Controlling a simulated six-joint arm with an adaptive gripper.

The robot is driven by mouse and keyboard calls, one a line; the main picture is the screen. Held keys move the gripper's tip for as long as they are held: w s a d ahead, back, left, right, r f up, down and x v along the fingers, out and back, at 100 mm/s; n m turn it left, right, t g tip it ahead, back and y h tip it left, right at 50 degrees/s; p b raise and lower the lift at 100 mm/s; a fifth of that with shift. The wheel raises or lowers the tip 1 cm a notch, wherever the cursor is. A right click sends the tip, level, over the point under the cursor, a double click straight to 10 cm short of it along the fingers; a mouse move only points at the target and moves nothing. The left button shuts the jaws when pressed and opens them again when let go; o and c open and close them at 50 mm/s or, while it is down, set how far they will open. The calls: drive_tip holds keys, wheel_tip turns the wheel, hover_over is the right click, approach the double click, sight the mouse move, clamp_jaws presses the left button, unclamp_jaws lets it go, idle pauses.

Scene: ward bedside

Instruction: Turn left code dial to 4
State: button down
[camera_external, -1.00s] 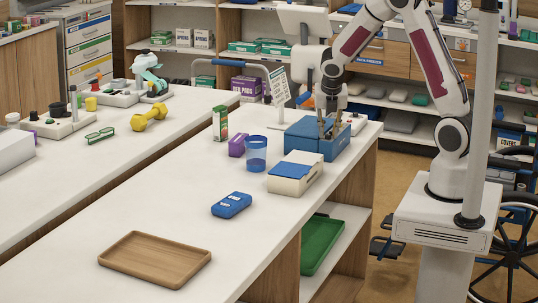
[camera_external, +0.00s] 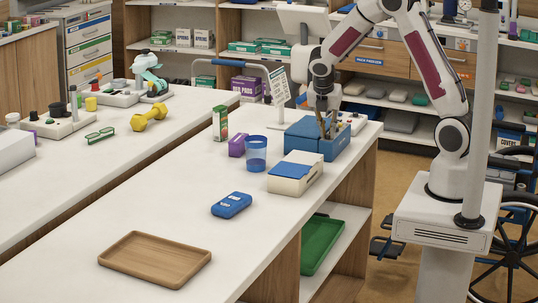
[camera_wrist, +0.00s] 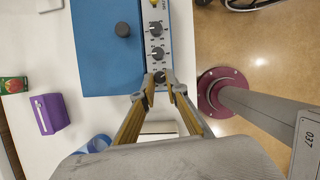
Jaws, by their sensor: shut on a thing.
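A blue case (camera_external: 303,132) stands at the far end of the white table; it also shows in the wrist view (camera_wrist: 100,55). The strip bears a row of dark code dials: a top dial (camera_wrist: 155,28), a middle dial (camera_wrist: 156,53) and a bottom dial (camera_wrist: 160,76). My gripper (camera_wrist: 161,92) is shut on the bottom dial, one finger on each side. The gripper (camera_external: 325,124) points down at the case. The dial numbers are too small to read.
Near the case are a white box with blue lid (camera_external: 295,172), a blue cup (camera_external: 256,153), a purple box (camera_external: 236,146) and a green-red carton (camera_external: 220,123). A blue pill organizer (camera_external: 231,205) and wooden tray (camera_external: 155,259) lie nearer. Table space between them is clear.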

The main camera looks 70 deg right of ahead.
drive_tip(key=shift+m, duration=0.5)
drive_tip(key=c, duration=2.3)
unclamp_jaws()
drive_tip(key=shift+n, duration=0.3)
